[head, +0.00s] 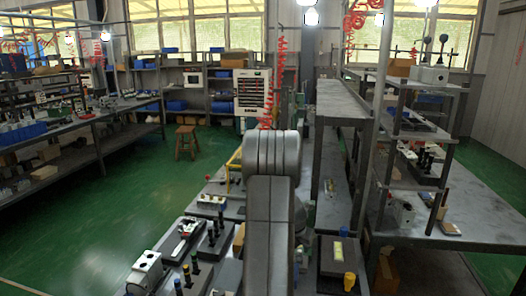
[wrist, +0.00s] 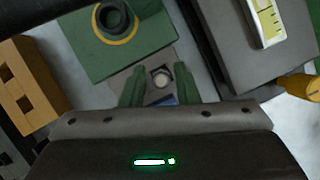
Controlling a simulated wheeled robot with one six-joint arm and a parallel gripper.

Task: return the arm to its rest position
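My gripper (wrist: 159,78) shows in the wrist view with two dark green fingers standing apart. It looks open. A small round metal piece (wrist: 161,77) appears between the fingers, with clear gaps on both sides, so it does not look held. In the head view my grey arm rises in the middle, over the workbench, and hides the gripper behind it.
Close to the fingers in the wrist view are a green block (wrist: 95,45) with a dark round opening, an orange-brown block (wrist: 30,88) and a dark plate (wrist: 238,50). In the head view a tall grey shelf (head: 343,105) stands right of the arm. Green floor (head: 110,215) is open at left.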

